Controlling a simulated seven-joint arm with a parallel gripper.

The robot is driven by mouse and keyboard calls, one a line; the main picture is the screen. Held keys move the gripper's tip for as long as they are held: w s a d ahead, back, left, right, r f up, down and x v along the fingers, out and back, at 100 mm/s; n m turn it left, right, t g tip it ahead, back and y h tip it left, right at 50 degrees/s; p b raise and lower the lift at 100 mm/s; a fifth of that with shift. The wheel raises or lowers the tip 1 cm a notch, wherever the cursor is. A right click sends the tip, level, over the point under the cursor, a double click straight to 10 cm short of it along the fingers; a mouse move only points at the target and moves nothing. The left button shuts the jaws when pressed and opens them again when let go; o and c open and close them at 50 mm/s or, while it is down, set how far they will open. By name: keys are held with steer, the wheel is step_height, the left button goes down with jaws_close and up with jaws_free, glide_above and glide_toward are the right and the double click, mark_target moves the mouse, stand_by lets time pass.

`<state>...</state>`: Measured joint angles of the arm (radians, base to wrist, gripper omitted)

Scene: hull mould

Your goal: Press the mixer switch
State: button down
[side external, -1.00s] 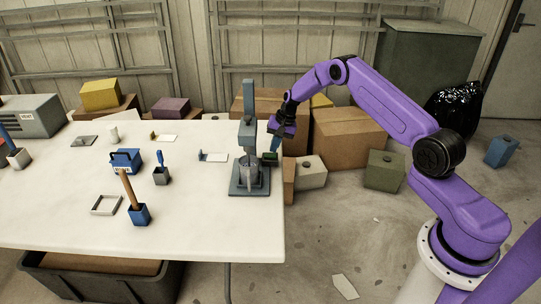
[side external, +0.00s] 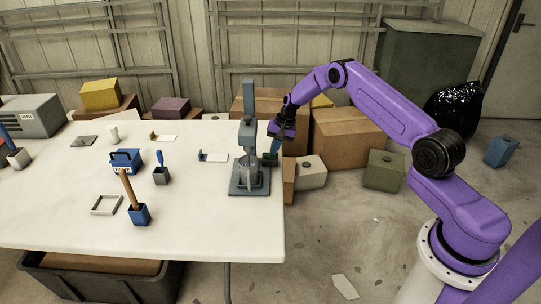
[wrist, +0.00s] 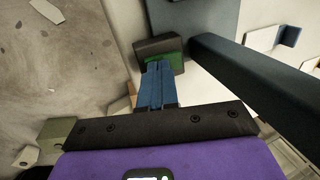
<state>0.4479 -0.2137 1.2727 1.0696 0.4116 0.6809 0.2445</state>
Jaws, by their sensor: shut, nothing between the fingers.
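The mixer (side external: 248,140) stands at the right edge of the white table, a grey-blue upright post on a flat base with a metal cup (side external: 249,172) on it. The mixer switch, a dark box with a green face (side external: 267,159), is on the mixer's right side; it also shows in the wrist view (wrist: 143,48). My gripper (side external: 275,147) points down just above the switch, with its blue fingers together and empty. In the wrist view the blue fingertips (wrist: 158,66) overlap the green face. I cannot tell whether they touch it.
The mixer's post (wrist: 262,85) runs close beside my fingers in the wrist view. The white table (side external: 215,225) holds a blue holder with a wooden handle (side external: 138,213), a blue caddy (side external: 125,160) and a small frame (side external: 106,205). Cardboard boxes (side external: 347,135) stand behind on the floor.

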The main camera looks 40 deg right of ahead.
steer(key=s+d+v, duration=0.1)
steer(key=v, duration=0.9)
steer(key=shift+s+d+f, duration=0.25)
steer(key=shift+f, duration=0.1)
stand_by(0.5)
